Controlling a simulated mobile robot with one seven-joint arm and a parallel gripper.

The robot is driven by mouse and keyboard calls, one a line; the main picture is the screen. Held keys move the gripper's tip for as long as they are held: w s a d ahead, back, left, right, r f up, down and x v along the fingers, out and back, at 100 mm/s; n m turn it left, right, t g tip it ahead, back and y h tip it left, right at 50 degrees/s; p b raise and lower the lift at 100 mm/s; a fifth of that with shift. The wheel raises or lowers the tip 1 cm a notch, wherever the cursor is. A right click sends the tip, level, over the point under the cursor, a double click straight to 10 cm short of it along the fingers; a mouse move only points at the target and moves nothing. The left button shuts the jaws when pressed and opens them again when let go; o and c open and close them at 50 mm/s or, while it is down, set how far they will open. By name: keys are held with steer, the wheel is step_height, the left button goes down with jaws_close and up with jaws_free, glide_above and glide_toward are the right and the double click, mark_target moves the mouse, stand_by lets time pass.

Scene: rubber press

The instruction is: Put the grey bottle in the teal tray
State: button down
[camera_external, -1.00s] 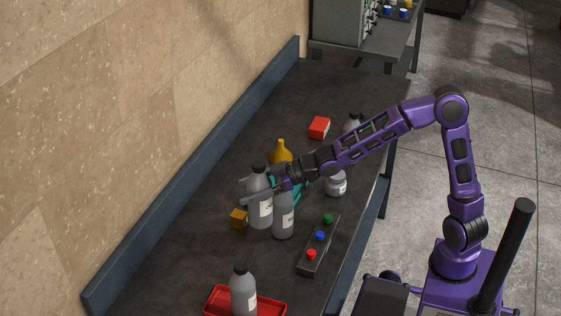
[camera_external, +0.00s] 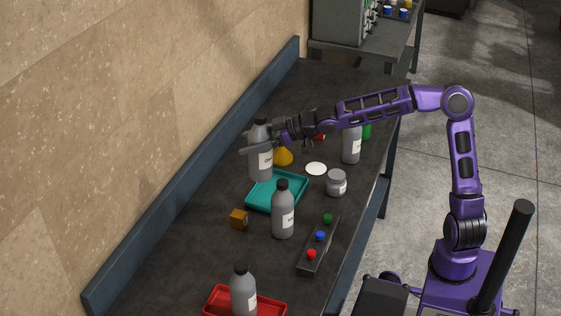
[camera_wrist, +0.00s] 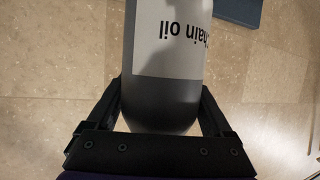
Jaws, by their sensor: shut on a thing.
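My gripper (camera_external: 254,143) is shut on a grey bottle (camera_external: 261,165) with a black cap and a white label. The label reads "chain oil" upside down on the bottle (camera_wrist: 168,80) in the wrist view, with a finger on each side. The bottle is upright, and its lower end shows in front of the far left part of the teal tray (camera_external: 291,200). I cannot tell its exact height over the tray. The tray's visible floor is empty. Another grey bottle (camera_external: 283,215) stands just in front of the tray and hides part of its near edge.
A third grey bottle (camera_external: 243,293) is at the red tray (camera_external: 275,308); another (camera_external: 352,147) stands far right. A yellow bottle (camera_external: 284,156), grey jar (camera_external: 336,184), white disc (camera_external: 316,168), brown block (camera_external: 239,218) and button box (camera_external: 310,261) surround the tray.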

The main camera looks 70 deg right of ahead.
steer(key=w+d+f+m+h, duration=0.1)
steer(key=w+d+m+h, duration=0.15)
steer(key=d, duration=1.55)
step_height(320, 180, down, 20)
steer(key=b, duration=0.3)
steer(key=shift+s+f+t, duration=0.2)
steer(key=shift+t, duration=0.1)
steer(key=shift+a+h, duration=0.1)
steer(key=shift+h, duration=0.15)
steer(key=shift+f, duration=0.25)
jaws_free()
steer(key=p+v, duration=0.2)
steer(key=v, duration=1)
steer(key=shift+r+p, duration=0.2)
steer(key=shift+p, duration=0.1)
